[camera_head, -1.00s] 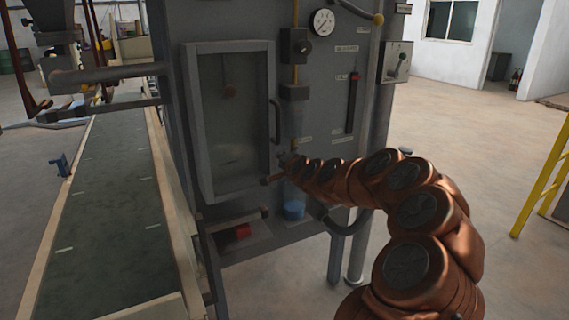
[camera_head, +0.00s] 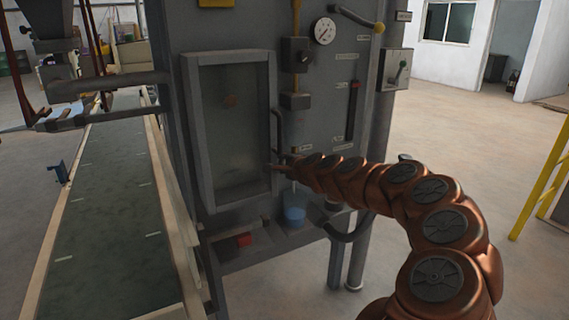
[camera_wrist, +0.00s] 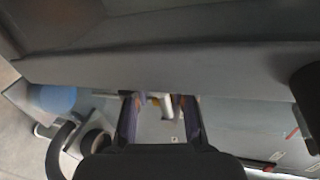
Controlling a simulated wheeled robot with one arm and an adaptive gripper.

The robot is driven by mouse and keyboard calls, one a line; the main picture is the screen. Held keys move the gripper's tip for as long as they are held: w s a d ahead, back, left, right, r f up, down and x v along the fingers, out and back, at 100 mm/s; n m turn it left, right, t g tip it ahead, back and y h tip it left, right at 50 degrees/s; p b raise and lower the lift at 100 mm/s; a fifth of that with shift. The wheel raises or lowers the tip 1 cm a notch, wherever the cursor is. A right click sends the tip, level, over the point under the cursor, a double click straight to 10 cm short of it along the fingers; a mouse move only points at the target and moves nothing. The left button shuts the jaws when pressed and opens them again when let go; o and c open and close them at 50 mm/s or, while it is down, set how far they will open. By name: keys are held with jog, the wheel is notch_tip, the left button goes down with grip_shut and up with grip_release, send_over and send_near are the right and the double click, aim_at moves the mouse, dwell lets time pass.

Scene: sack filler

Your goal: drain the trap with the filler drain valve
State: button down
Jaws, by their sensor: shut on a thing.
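My gripper (camera_head: 278,167) is at the cabinet front, beside the lower right of the glazed window. In the wrist view, its fingers (camera_wrist: 160,112) are around a small part with pale and orange patches. It appears to be the drain valve's handle, but the fingers hide most of it. The trap (camera_head: 294,132) is a clear upright tube on the cabinet front. My arm covers its middle.
The grey cabinet (camera_head: 232,190) fills the middle, with a window handle (camera_head: 276,135) close above my gripper. A red block (camera_head: 243,240) lies on the lower ledge. A conveyor (camera_head: 95,220) runs along the left. A yellow rail (camera_head: 540,180) stands right. Floor between cabinet and rail is clear.

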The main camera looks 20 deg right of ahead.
jog(key=shift+d+r, duration=0.15)
jog(key=c, duration=1.3)
grip_release()
jog(key=o, duration=0.4)
jog(key=shift+c, duration=0.2)
jog(key=v, duration=1.2)
